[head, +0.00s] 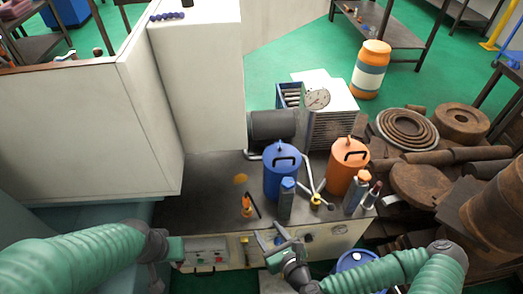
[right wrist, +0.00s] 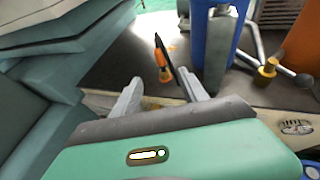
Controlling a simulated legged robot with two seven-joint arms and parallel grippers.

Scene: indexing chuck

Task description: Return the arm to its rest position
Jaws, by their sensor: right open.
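My right gripper (head: 273,237) is in front of the front edge of the dark worktop (head: 215,185), at the lower middle of the head view. In the right wrist view its two fingers (right wrist: 160,92) are spread apart with nothing between them.
A blue canister (head: 281,172) and an orange canister (head: 347,167) stand on the worktop with bottles and a yellow-hubbed handle (head: 316,200). A tall pale cabinet (head: 200,90) rises at the left. Rusty round parts (head: 420,185) crowd the right.

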